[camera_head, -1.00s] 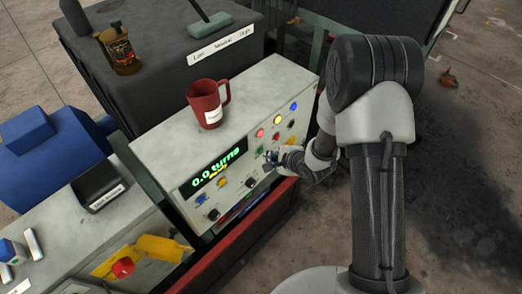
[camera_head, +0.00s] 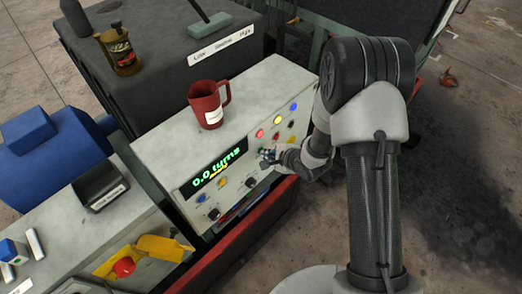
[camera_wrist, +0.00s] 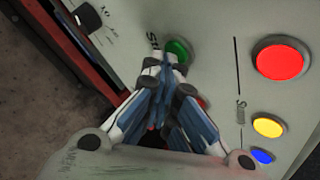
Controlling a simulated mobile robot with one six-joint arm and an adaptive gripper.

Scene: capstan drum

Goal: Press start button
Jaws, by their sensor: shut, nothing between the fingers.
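The control box (camera_head: 165,168) has a front panel with a green display reading 0.0 turns. A green button (camera_wrist: 179,50) shows in the wrist view beside a partly covered label of which only the first letters show. My gripper (camera_wrist: 168,62) is shut and empty, with its tips at the lower left edge of the green button. I cannot tell whether they touch it. In the head view my gripper (camera_head: 266,157) is close to the panel, right of the display. A red button behind the fingers is mostly hidden in the wrist view.
A large red light (camera_wrist: 281,62), a yellow one (camera_wrist: 268,127) and a blue one (camera_wrist: 262,156) sit on the panel. A black knob (camera_wrist: 89,18) is at upper left. A red mug (camera_head: 208,104) stands on the box. A red emergency-type button (camera_head: 123,267) is at lower left.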

